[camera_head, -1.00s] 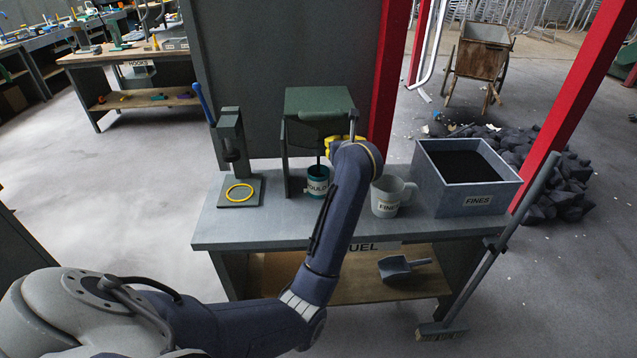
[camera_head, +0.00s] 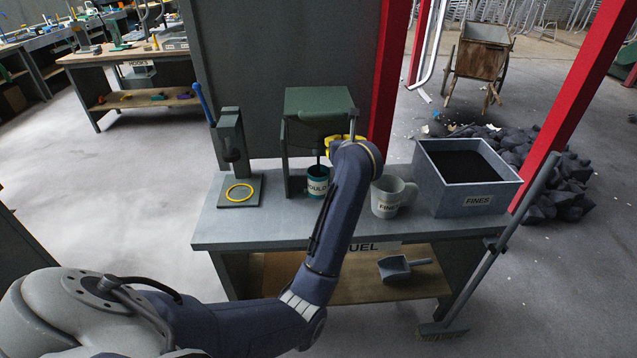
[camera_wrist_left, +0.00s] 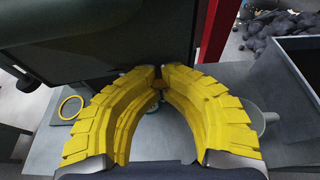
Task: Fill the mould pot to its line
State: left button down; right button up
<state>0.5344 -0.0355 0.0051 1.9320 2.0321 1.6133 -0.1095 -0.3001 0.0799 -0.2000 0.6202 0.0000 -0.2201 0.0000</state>
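The teal mould pot (camera_head: 317,182), with a white label, stands upright under the green hopper (camera_head: 318,103) on the bench. Its mouth looks dark inside; the line and the fill level are too small to make out. A thin lever (camera_head: 352,124) hangs at the hopper's right side. My left gripper (camera_head: 345,141) is at this lever, above and right of the pot. In the left wrist view its yellow fingers (camera_wrist_left: 159,72) come together at the tips with a thin dark piece between them, seemingly the lever. My right gripper is not in view.
A grey mug labelled FINES (camera_head: 388,197) stands right of the pot, and a grey bin of dark fines (camera_head: 480,200) beyond it. A press with a yellow ring (camera_head: 239,193) is at left. A scoop (camera_head: 396,268) lies on the shelf; a broom (camera_head: 490,268) leans at right.

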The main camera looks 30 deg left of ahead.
pick_arm(q)
jog(key=shift+a+r, duration=0.25)
jog(key=shift+s+d+f, duration=0.3)
jog(key=shift+s+f, duration=0.05)
jog(key=shift+f, duration=0.4)
jog(key=shift+s+d+f, duration=0.25)
jog(key=shift+s+f, duration=0.15)
jog(key=shift+f, duration=0.4)
jog(key=shift+s+d+f, duration=0.3)
jog(key=shift+s+f, duration=0.05)
jog(key=shift+f, duration=0.4)
jog(key=shift+s+d+f, duration=0.15)
jog(key=shift+d+f, duration=0.05)
jog(key=shift+f, duration=0.9)
jog(key=shift+s+d+f, duration=0.15)
jog(key=shift+f, duration=1.5)
jog(key=c, duration=1.3)
grip_release()
